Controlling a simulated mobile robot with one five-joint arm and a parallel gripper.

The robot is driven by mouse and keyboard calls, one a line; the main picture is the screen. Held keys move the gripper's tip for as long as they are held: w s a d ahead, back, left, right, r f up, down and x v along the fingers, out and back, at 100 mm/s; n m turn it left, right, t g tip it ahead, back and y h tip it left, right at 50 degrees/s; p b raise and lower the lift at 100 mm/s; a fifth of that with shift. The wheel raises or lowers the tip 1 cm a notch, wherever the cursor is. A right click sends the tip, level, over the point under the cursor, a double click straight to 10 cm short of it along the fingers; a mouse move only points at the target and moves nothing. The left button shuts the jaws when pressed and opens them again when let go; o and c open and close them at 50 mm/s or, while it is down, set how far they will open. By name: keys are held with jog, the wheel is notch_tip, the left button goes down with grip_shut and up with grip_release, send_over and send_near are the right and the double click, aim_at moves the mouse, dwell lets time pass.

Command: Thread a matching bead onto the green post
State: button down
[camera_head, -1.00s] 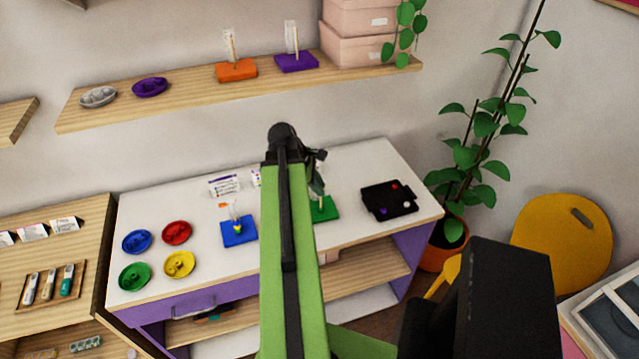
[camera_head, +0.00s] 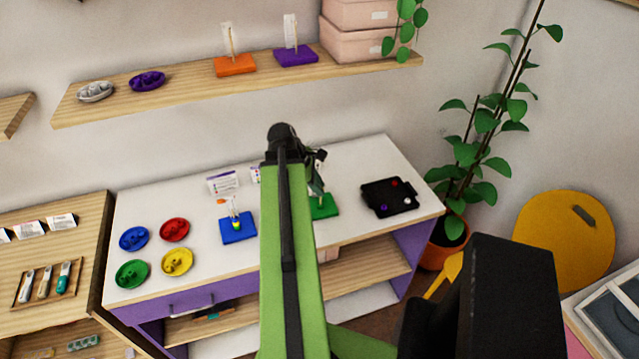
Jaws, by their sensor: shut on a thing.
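The green post's board (camera_head: 325,208) lies on the white tabletop, partly hidden behind my green arm. Its post barely shows. My gripper (camera_head: 318,184) is over this board, seen from behind and partly hidden by the arm. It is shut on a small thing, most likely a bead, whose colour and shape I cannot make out. I cannot tell whether it touches the post. A green dish (camera_head: 132,274) of beads stands at the table's front left. A black tray (camera_head: 389,198) to the right holds a few small coloured pieces.
Blue (camera_head: 134,238), red (camera_head: 175,229) and yellow (camera_head: 177,262) dishes stand by the green one. A blue board (camera_head: 238,228) with a post bearing beads is left of my arm. Small cards stand behind it. A wall shelf (camera_head: 190,92) holds more dishes and boards.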

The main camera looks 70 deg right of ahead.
jog(key=shift+f, duration=0.15)
jog(key=c, duration=1.2)
grip_release()
jog(key=shift+c, duration=0.2)
jog(key=p+v, duration=1.5)
jog(key=v, duration=0.2)
jog(key=shift+r+p, duration=0.25)
jog(key=shift+p, duration=0.1)
jog(key=shift+s, duration=0.1)
